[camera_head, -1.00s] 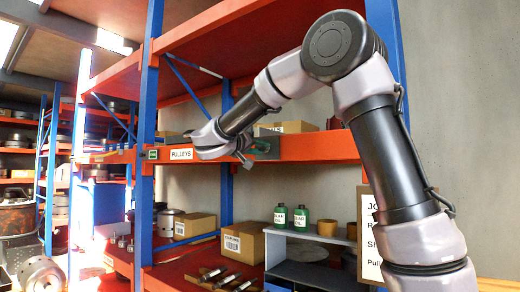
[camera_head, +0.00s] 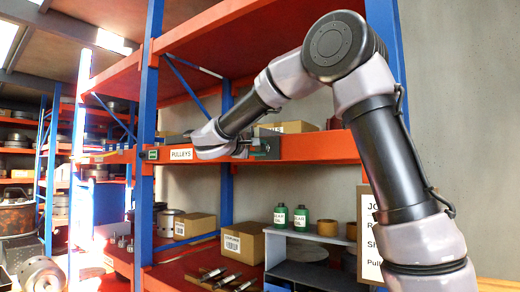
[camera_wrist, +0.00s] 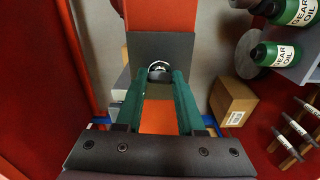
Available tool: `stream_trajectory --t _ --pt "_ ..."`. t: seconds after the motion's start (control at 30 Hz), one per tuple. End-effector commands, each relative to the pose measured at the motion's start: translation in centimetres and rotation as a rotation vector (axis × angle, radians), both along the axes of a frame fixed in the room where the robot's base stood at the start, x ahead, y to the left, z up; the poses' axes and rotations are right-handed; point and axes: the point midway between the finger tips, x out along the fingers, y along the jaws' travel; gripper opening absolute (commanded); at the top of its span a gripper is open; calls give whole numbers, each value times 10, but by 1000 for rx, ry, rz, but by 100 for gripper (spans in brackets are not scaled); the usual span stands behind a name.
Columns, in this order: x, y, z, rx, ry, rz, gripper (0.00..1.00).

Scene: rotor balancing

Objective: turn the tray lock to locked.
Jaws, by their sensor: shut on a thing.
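The tray lock shows in the wrist view as a small silver, rounded knob (camera_wrist: 159,68) on a dark grey plate (camera_wrist: 160,48) at the end of an orange-red beam. My gripper (camera_wrist: 158,78) has its two green fingers closed around the knob, one at each side. In the head view my gripper (camera_head: 262,147) is at the front of the orange shelf beam, right of the PULLEYS label. The knob is hidden or too small there, and I cannot read any lock marking.
The PULLEYS label (camera_head: 181,154) and a small green-marked plate (camera_head: 152,155) are on the beam left of my gripper. Below stand cardboard boxes (camera_head: 243,242) and green gear oil bottles (camera_head: 301,217). A blue post (camera_head: 147,120) rises at the left.

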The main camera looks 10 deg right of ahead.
Motion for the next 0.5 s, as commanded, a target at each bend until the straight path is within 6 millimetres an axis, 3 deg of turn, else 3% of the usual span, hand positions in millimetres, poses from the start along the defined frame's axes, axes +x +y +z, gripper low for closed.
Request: stream_trajectory --t 0.5 --pt "0 1 0 -69 69 2 0"
